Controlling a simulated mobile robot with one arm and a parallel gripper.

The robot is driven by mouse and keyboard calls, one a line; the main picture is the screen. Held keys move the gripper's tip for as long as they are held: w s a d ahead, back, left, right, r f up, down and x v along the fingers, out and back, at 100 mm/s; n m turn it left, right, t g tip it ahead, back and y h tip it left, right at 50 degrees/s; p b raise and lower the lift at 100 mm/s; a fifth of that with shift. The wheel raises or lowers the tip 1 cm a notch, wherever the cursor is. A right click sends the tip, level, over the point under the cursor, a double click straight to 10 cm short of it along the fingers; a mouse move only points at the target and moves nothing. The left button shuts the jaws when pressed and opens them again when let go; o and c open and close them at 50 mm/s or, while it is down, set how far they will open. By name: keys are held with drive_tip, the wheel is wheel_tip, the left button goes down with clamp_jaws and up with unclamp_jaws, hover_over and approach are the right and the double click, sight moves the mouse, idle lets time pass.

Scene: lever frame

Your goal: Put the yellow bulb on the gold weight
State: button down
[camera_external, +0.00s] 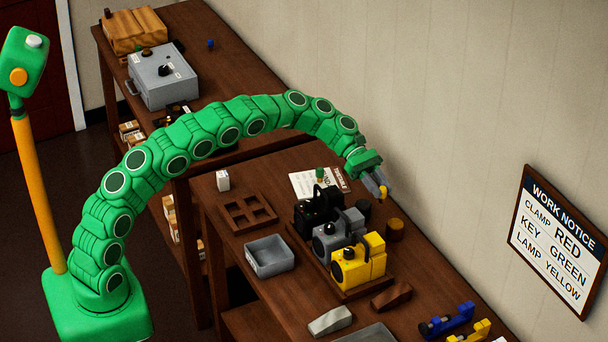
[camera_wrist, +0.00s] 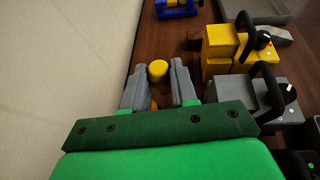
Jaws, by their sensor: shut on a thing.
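My gripper (camera_external: 376,187) is shut on the yellow bulb (camera_external: 383,192) and holds it above the right side of the workbench, near the wall. In the wrist view the rounded yellow bulb (camera_wrist: 157,69) shows between the grey fingertips of my gripper (camera_wrist: 159,76). The gold weight, a short brownish-gold cylinder (camera_external: 395,230), stands upright on the bench, below and slightly right of the bulb in the external view. I cannot clearly make out the weight in the wrist view.
A dark cylinder (camera_external: 363,208) stands near the gold weight. Black (camera_external: 313,208), grey (camera_external: 335,240) and yellow (camera_external: 357,262) lamp-like devices stand in a row beside it. A grey tray (camera_external: 270,256) and a brown wooden frame (camera_external: 247,214) lie left. The wall rises close on the right.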

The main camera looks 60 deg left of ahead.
drive_tip(key=shift+w+d+f, duration=0.2)
drive_tip(key=shift+w+f, duration=1)
drive_tip(key=shift+f, duration=0.15)
drive_tip(key=shift+w+d+f, duration=0.15)
drive_tip(key=shift+w+f, duration=1)
drive_tip(key=shift+f, duration=0.2)
drive_tip(key=shift+f, duration=0.1)
drive_tip(key=shift+w+f, duration=0.3)
drive_tip(key=shift+f, duration=1.5)
drive_tip(key=shift+f, duration=0.15)
drive_tip(key=c, duration=0.9)
unclamp_jaws()
